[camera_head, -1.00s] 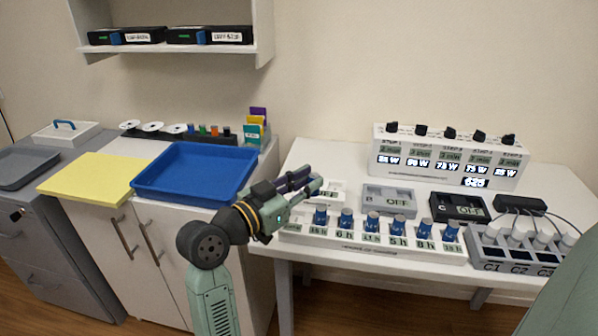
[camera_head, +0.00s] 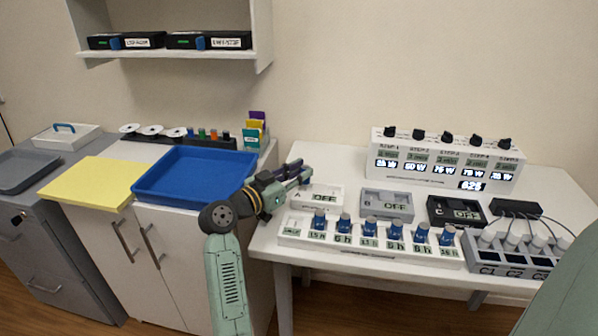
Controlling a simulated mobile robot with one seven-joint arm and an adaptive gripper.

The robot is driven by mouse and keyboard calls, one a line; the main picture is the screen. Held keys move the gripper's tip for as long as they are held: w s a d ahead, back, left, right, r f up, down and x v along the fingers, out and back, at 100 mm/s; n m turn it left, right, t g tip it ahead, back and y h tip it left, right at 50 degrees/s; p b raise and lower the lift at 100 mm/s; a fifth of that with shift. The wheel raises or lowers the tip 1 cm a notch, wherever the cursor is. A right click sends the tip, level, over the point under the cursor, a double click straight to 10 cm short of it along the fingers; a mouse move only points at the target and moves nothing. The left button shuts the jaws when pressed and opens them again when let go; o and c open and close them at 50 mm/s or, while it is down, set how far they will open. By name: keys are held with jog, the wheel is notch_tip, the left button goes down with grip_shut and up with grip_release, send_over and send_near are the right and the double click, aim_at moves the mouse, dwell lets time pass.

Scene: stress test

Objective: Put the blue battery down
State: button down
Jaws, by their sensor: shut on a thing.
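My gripper (camera_head: 302,174) is at the left end of the white table, behind the rack's left end and close to the module marked A. It is shut on the blue battery, which the fingers mostly hide; its outline is hard to make out. Several other blue batteries, such as the leftmost one (camera_head: 319,221), stand upright in a row in the white rack (camera_head: 290,235), which has small hour labels along its front.
Modules A (camera_head: 325,205), B (camera_head: 388,214) and C (camera_head: 456,219) read OFF. A white control box (camera_head: 445,180) with black knobs stands behind them. A grey charger (camera_head: 482,267) is right. An empty blue tray (camera_head: 195,178) lies left of my gripper.

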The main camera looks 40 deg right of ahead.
jog(key=shift+f+p, duration=0.4)
jog(key=shift+p, duration=0.25)
